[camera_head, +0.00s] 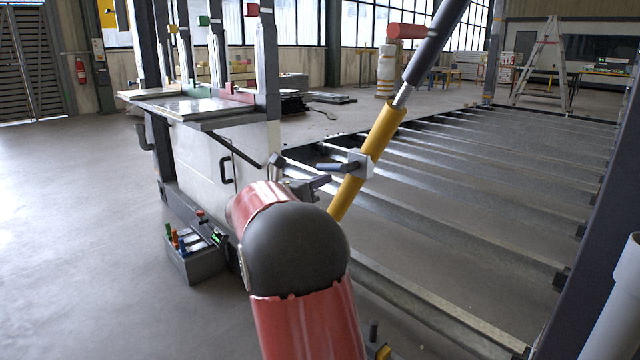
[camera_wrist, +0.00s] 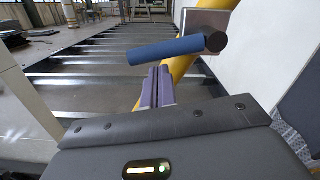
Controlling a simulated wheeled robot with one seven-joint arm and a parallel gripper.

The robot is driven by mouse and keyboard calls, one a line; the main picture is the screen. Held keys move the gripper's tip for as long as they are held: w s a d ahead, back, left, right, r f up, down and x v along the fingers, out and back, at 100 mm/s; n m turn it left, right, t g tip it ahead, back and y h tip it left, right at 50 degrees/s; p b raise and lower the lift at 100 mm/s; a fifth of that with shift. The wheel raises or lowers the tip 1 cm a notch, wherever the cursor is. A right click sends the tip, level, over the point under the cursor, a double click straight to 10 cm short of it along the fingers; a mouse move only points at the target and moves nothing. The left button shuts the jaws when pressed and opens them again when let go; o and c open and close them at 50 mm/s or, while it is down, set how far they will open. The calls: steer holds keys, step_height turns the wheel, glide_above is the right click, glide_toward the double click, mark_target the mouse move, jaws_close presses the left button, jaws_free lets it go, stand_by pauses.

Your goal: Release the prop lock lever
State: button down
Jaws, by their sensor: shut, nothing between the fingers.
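The prop is a diagonal strut with a yellow lower tube (camera_head: 375,145) and a dark upper tube (camera_head: 435,45). A grey lock block (camera_head: 362,166) sits around the yellow tube. The lock lever (camera_head: 333,167) sticks out from it to the left, roughly level. In the wrist view the lever (camera_wrist: 165,50) is a blue bar ending at a dark pivot on the metal block (camera_wrist: 205,22). My gripper (camera_head: 323,181) is shut and empty, its fingertips (camera_wrist: 158,73) just short of the lever's underside in the wrist picture. I cannot tell whether they touch it.
Metal crossbars (camera_head: 450,180) span the floor frame behind the prop. A white cabinet (camera_head: 205,150) with a worktop stands left, and a grey tool box (camera_head: 195,258) sits on the floor. A dark post (camera_head: 590,230) stands right.

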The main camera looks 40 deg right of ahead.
steer(key=shift+w+r+m, duration=0.2)
steer(key=shift+r+m, duration=0.15)
steer(key=shift+m, duration=0.35)
steer(key=shift+w+r+m, duration=0.3)
steer(key=shift+r+m, duration=0.4)
steer(key=shift+m, duration=0.5)
steer(key=shift+w+r+m+g, duration=0.15)
steer(key=shift+r+m, duration=0.3)
steer(key=shift+m, duration=0.4)
steer(key=shift+s+r+m+g, duration=0.15)
steer(key=shift+r+m, duration=0.3)
steer(key=shift+m, duration=0.4)
steer(key=shift+w, duration=0.1)
step_height(320, 180, down, 4)
steer(key=w+b, duration=0.1)
steer(key=b, duration=0.1)
steer(key=a+p, duration=0.2)
steer(key=a, duration=0.9)
steer(key=shift+s, duration=0.25)
